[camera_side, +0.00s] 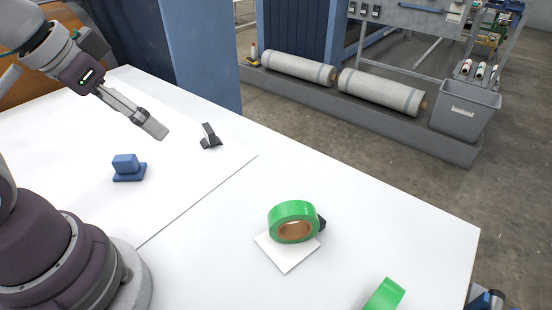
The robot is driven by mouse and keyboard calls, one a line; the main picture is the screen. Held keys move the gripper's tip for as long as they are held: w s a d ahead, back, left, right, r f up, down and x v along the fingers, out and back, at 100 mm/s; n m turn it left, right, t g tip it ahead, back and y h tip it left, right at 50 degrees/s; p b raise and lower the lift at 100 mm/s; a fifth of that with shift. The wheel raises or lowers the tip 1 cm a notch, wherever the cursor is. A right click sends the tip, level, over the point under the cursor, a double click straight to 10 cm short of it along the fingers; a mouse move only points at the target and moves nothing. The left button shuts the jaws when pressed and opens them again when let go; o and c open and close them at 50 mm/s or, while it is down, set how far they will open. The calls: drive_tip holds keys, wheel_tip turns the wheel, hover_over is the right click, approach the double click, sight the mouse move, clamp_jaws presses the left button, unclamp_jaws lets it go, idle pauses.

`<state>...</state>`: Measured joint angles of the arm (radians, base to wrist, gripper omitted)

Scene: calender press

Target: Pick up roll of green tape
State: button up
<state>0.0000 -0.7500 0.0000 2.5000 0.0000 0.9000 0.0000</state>
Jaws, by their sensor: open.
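A roll of green tape (292,214) with a brown core rests tilted on a white square pad (285,259) on the white table. A small dark piece shows at its right side, mostly hidden behind it. A second green piece (384,295) is at the bottom right, cut off by the frame edge; I cannot tell whether it is another roll. My gripper (155,129) is at the upper left, above the table and well apart from the roll. Its fingers show nothing held, and the gap between them is hard to see from this side.
The table's right edge runs diagonally. A grey bin (465,109) and large wrapped rolls (380,92) stand beyond it. The table between gripper and roll is mostly clear.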

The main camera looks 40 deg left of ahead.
drive_tip(key=n+g+h, duration=0.2)
drive_tip(key=n+h, duration=0.3)
drive_tip(key=n, duration=1)
approach(376, 307)
wheel_tip(376, 307, down, 3)
drive_tip(key=w, duration=0.2)
drive_tip(key=shift+n, duration=0.3)
drive_tip(key=x, duration=0.5)
drive_tip(key=shift+s, duration=0.15)
drive_tip(key=x, duration=0.5)
drive_tip(key=shift+d+f, duration=0.2)
drive_tip(key=shift+f, duration=0.1)
drive_tip(key=shift+r, duration=0.1)
drive_tip(key=c, duration=0.9)
